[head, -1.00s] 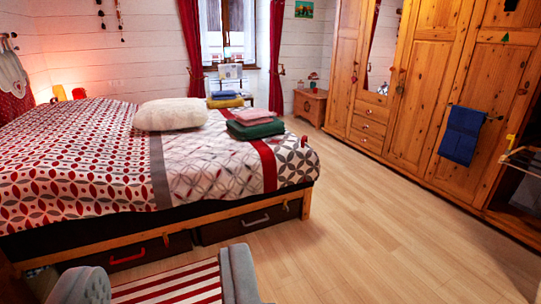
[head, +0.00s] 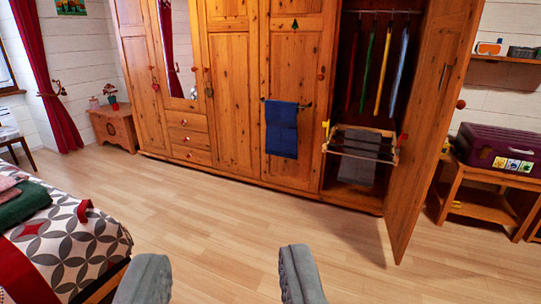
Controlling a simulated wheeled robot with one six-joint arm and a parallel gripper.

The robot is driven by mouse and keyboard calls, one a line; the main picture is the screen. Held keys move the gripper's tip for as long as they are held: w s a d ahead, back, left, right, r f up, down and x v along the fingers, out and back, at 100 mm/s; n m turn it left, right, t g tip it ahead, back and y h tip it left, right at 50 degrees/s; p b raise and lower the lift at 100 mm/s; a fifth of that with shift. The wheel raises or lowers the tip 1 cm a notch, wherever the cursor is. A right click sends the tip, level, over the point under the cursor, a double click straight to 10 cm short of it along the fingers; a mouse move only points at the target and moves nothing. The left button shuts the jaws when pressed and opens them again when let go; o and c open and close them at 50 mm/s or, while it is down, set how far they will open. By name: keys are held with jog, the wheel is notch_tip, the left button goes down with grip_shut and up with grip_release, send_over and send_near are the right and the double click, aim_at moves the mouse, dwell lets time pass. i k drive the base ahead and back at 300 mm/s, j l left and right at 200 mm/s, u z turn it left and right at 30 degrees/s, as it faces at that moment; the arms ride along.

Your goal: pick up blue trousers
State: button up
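A dark blue folded cloth (head: 281,131), which looks like the blue trousers, hangs over a short rail on a closed wardrobe door, right of the middle of the view. My gripper (head: 222,258) shows at the bottom as two grey fingers set wide apart, open with nothing between them. It is well short of the blue cloth, with bare floor between. Inside the open wardrobe section, a dark grey garment (head: 357,165) hangs on a pull-out rack (head: 385,146). A narrow blue garment (head: 398,70) hangs higher up among several others.
The wooden wardrobe (head: 233,90) spans the back. Its open door (head: 425,130) juts into the room on the right. A patterned bed (head: 85,245) fills the lower left. A purple case (head: 500,150) sits on a wooden stand at right. The middle floor (head: 230,215) is clear.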

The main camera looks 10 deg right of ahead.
aim_at(281, 116)
jog(key=i+l+z, duration=0.2)
jog(key=i+z, duration=0.15)
jog(key=i, duration=0.45)
jog(key=i+z, duration=0.4)
jog(key=i, duration=0.45)
jog(key=i+u, duration=0.3)
jog(key=i+l+u, duration=0.1)
jog(key=i+u, duration=0.2)
jog(key=i, duration=0.25)
jog(key=i+l+u, duration=0.15)
jog(key=i+u, duration=0.15)
jog(key=i+l+u, duration=0.25)
jog(key=i, duration=0.2)
jog(key=i+l+u, duration=0.1)
jog(key=i+l, duration=0.25)
jog(key=l, duration=0.25)
jog(key=i+l+u, duration=0.15)
jog(key=l, duration=0.2)
jog(key=i+l, duration=0.2)
jog(key=i+l+u, duration=0.15)
jog(key=l, duration=0.3)
